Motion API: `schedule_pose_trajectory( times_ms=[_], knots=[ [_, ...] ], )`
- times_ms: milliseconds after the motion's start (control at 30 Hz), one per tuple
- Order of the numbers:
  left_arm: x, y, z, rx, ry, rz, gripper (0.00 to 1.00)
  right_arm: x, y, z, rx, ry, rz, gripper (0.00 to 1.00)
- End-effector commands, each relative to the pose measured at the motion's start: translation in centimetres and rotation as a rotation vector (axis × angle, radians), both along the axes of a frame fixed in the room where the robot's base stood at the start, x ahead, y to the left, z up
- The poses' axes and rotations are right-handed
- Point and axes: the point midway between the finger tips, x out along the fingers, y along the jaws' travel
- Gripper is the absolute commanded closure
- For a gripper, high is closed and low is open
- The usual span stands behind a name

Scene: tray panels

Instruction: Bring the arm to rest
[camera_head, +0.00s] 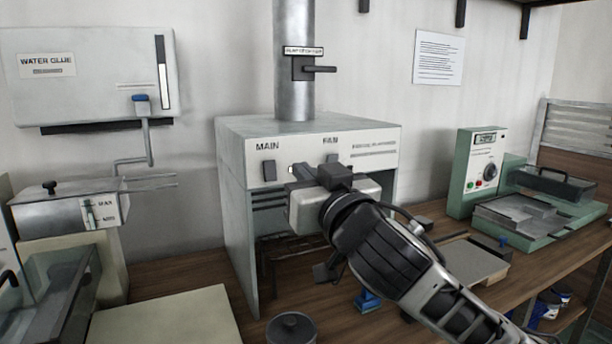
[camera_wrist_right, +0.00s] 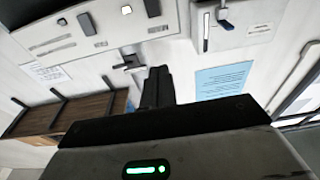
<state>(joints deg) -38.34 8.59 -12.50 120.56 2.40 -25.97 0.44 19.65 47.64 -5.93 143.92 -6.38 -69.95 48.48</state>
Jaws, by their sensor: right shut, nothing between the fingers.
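My right arm comes in from the lower right in the head view. Its gripper (camera_head: 297,171) is in front of the upper face of the grey cabinet (camera_head: 235,150), near the MAIN switch (camera_head: 269,170) and the FAN switch (camera_head: 332,158). In the wrist view the dark fingers of the right gripper (camera_wrist_right: 158,80) are together with nothing between them. The cabinet face (camera_wrist_right: 85,28) with its switches shows beyond them, tilted in the picture. I cannot tell whether the fingertips touch the panel. The left gripper does not show.
A metal duct (camera_head: 294,60) with a damper handle (camera_head: 320,69) rises from the cabinet. A water glue tank (camera_head: 95,75) hangs on the left. A green device (camera_head: 475,170) stands at right. A dark round container (camera_head: 291,328) and a blue object (camera_head: 367,300) are on the bench.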

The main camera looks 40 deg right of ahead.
Motion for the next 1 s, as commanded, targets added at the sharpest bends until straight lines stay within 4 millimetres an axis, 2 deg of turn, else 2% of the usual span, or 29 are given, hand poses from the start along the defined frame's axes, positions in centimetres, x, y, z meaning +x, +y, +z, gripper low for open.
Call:
schedule_pose_trajectory(
  times_ms=[433, 500, 567, 667, 767, 800, 867, 900, 1000],
  knots=[
    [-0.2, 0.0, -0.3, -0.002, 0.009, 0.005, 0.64, 0.1, 0.0, -0.1, 0.0, 0.001, 0.001, 1.0],
    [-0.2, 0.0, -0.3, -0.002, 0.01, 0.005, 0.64, 0.3, 0.2, -0.8, -0.001, 0.019, 0.008, 1.0],
    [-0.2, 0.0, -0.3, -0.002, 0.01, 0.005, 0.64, 0.8, 0.5, -2.4, -0.005, 0.056, 0.024, 1.0],
    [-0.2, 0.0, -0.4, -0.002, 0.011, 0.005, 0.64, 1.8, 1.7, -7.4, -0.018, 0.162, 0.075, 1.0],
    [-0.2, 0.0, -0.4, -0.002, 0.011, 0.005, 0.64, 2.2, 3.6, -14.5, -0.03, 0.298, 0.151, 1.0],
    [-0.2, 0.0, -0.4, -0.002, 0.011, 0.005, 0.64, 2.0, 4.5, -17.5, -0.034, 0.351, 0.185, 1.0],
    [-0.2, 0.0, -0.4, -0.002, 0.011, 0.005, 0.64, 1.2, 5.9, -21.9, -0.034, 0.424, 0.234, 1.0],
    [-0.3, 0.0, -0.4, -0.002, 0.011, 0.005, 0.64, 0.4, 6.9, -24.8, -0.03, 0.47, 0.264, 1.0],
    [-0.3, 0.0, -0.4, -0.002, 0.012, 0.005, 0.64, -2.4, 9.3, -31.5, -0.016, 0.571, 0.336, 1.0]
  ],
)
